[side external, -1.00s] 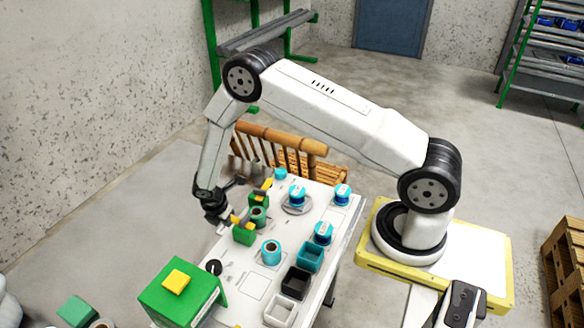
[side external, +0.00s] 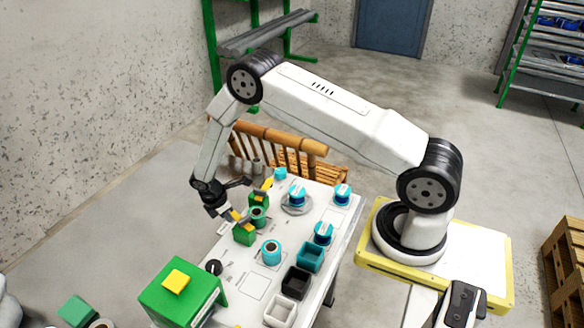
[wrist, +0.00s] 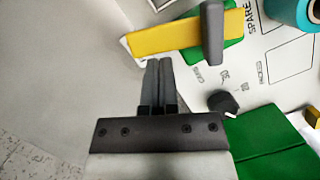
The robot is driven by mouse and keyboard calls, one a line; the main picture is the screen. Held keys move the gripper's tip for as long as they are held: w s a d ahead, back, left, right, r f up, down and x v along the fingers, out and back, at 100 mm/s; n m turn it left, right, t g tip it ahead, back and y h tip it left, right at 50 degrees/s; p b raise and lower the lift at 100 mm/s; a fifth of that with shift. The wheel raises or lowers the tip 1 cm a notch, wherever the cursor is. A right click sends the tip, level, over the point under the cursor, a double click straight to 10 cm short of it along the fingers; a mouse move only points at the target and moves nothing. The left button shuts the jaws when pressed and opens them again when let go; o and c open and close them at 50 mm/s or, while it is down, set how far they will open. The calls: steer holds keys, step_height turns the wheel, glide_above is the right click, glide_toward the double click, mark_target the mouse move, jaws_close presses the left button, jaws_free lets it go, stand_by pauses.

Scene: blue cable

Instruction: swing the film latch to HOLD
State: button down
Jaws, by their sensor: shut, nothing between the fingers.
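In the wrist view a yellow bar (wrist: 165,39), which looks like the latch arm, lies across a green block (wrist: 228,52). A grey upright handle (wrist: 213,32) stands over the bar's right part. In the side view the green block (side external: 244,236) sits at the table's left edge, with yellow showing on top. My gripper (wrist: 158,62) is shut and empty. Its fingertips are at the bar's near edge, left of the grey handle; I cannot tell whether they touch. In the side view my gripper (side external: 229,218) is just above and left of the block. No HOLD mark is legible.
A green box with a yellow top (side external: 180,281) and a black knob (side external: 213,267) are at the near end. A teal spool (side external: 271,251), a teal bin (side external: 310,257) and a black bin (side external: 296,282) stand to the right. A second green block (side external: 259,201) is behind.

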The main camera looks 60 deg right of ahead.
mark_target(236, 213)
steer(key=d+m, duration=0.1)
steer(key=m, duration=0.2)
steer(key=shift+d+m+g+y, duration=0.3)
steer(key=shift+d+m+g, duration=0.1)
steer(key=m, duration=0.1)
steer(key=d+m, duration=0.1)
steer(key=m, duration=0.1)
steer(key=shift+s+d+m+y, duration=0.2)
steer(key=shift+d+m+y, duration=0.1)
steer(key=m, duration=0.1)
steer(key=d+m, duration=0.1)
steer(key=shift+s+m+g+y, duration=0.3)
steer(key=shift+g, duration=0.1)
steer(key=shift+s+d+m+y, duration=0.2)
steer(key=shift+s+d+m, duration=0.1)
steer(key=shift+m, duration=0.6)
steer(key=shift+s+d+m+y, duration=0.2)
steer(key=shift+s+d+m, duration=0.05)
steer(key=shift+m, duration=0.65)
steer(key=shift+w, duration=0.1)
steer(key=shift+w, duration=1.75)
steer(key=shift+w+r, duration=0.25)
steer(key=v, duration=0.9)
steer(key=shift+r, duration=0.3)
